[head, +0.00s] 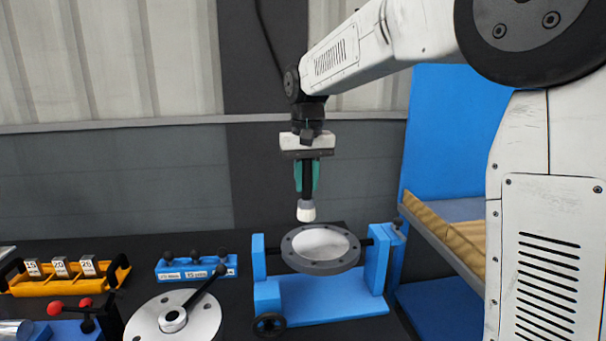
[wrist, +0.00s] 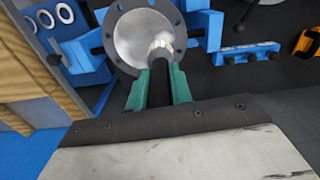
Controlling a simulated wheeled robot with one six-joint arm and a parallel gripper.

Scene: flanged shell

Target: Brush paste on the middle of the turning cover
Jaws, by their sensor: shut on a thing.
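The cover is a grey flanged disc with a pale middle and bolt holes round its rim (head: 321,248); it sits in a blue turning stand (head: 335,298). In the wrist view the cover (wrist: 128,42) lies beyond the fingertips. My gripper (head: 307,178) has green fingers and points down above the cover. It is shut on a brush with a black handle and a pale round tip (head: 306,211). The brush hangs upright, its tip a little above the cover and apart from it in the head view. In the wrist view the tip (wrist: 161,42) overlaps the cover's middle.
A blue rack with black knobs (head: 196,267) stands left of the stand. A round silver plate with a black lever (head: 172,318) is in front. A yellow tray with numbered blocks (head: 65,274) lies far left. A blue bin with cardboard (head: 445,235) is at right.

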